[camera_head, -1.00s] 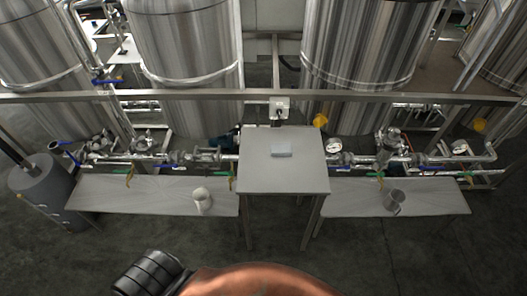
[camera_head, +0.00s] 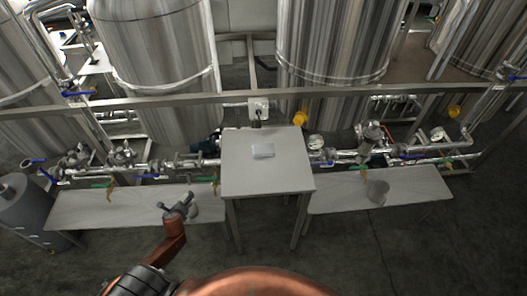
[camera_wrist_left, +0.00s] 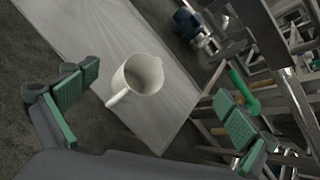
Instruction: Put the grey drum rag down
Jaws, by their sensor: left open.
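A small flat light-grey piece (camera_head: 263,151), which looks like the folded grey drum rag, lies on the middle table (camera_head: 265,180) in the head view. No gripper touches it. My left gripper (camera_head: 176,203) is open and empty above the left bench, to the left of and nearer than that table. A white mug (camera_head: 192,212) stands on this bench, partly hidden by the gripper. In the left wrist view the mug (camera_wrist_left: 147,74) shows beyond and between the two spread green-padded fingers (camera_wrist_left: 157,100), with its handle towards me. My right gripper is out of view.
The left bench (camera_head: 80,212) is otherwise bare. A grey metal cup (camera_head: 377,191) stands on the right bench (camera_head: 420,190). A grey drum (camera_head: 27,208) stands at the far left. Pipes, valves and a rail (camera_head: 200,98) run behind the tables, before tall steel tanks.

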